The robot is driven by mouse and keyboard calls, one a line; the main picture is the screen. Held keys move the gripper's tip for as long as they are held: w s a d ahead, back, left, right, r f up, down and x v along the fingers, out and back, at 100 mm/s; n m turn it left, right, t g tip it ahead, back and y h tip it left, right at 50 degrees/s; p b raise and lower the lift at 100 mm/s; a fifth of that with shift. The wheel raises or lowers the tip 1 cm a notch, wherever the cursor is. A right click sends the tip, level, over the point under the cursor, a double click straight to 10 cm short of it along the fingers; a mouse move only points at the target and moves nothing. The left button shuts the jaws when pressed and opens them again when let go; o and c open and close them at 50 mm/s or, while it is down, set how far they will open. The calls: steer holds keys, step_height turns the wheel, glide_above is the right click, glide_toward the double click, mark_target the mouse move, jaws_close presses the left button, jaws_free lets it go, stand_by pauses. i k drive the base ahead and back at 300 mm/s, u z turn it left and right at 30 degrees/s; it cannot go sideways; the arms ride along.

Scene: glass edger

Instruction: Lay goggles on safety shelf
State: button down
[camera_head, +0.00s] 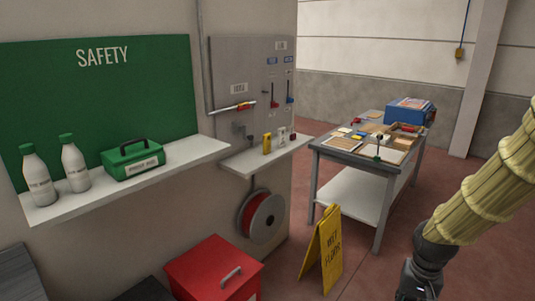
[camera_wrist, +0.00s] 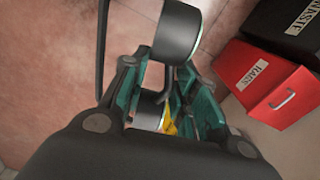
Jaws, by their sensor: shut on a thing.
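The goggles (camera_wrist: 176,34) show in the wrist view as dark round eye cups with a black strap at the left. My gripper (camera_wrist: 158,70) is shut on them, its teal-padded fingers on either side of the middle. Part of the goggles is hidden by the fingers. The safety shelf (camera_head: 130,181) is the white ledge under the green SAFETY board (camera_head: 108,90), at the left of the head view. My arm is at the lower right of the head view, well away from that shelf. The goggles cannot be made out there.
Two white bottles (camera_head: 76,166) and a green first aid box (camera_head: 133,160) stand on the shelf; clear room lies right of the box. A red RAGS bin (camera_head: 210,268), a yellow wet floor sign (camera_head: 322,250) and a workbench (camera_head: 348,157) stand around. The wrist view shows a black WASTE bin (camera_wrist: 300,25).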

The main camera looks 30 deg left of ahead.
mark_target(196, 149)
steer(key=u, duration=0.65)
steer(key=i, duration=1.4)
steer(key=u, duration=0.85)
